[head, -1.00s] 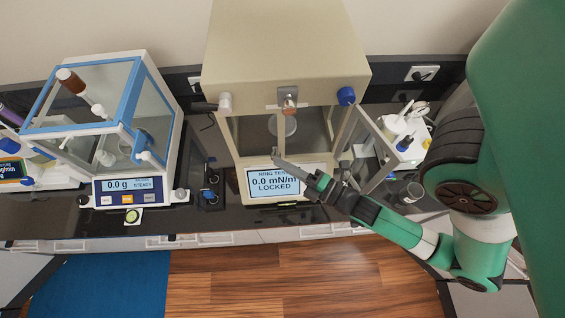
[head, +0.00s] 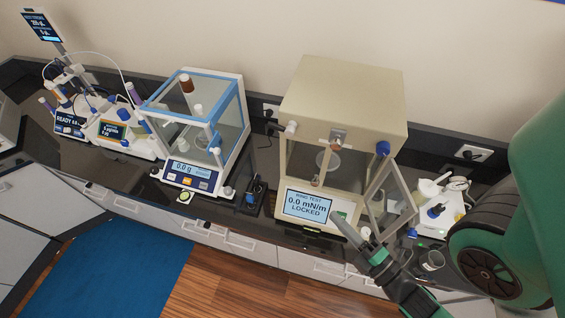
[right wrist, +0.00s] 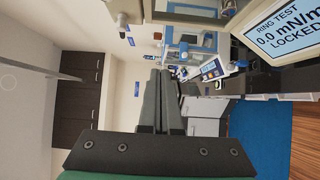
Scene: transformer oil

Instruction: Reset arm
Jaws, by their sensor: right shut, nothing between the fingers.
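My right gripper (head: 335,217) is in front of the ring tester (head: 345,90), its tip near the lower right of the tester's screen. It is shut and empty. In the right wrist view its two dark fingers (right wrist: 161,82) lie side by side with nothing held. The ring tester is a beige box whose screen (head: 309,205) reads "RING TEST 0.0 mN/m LOCKED"; the screen also shows in the right wrist view (right wrist: 288,30). Its glass door (head: 391,197) stands open on the right side. My left gripper is not in view.
A blue-framed balance (head: 190,176) reading 0.0 g stands left of the tester. Titration and dispensing instruments (head: 110,128) stand further left. A white device (head: 437,207) and a small glass beaker (head: 431,261) are at the right. The floor in front is open, with a blue mat (head: 115,265).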

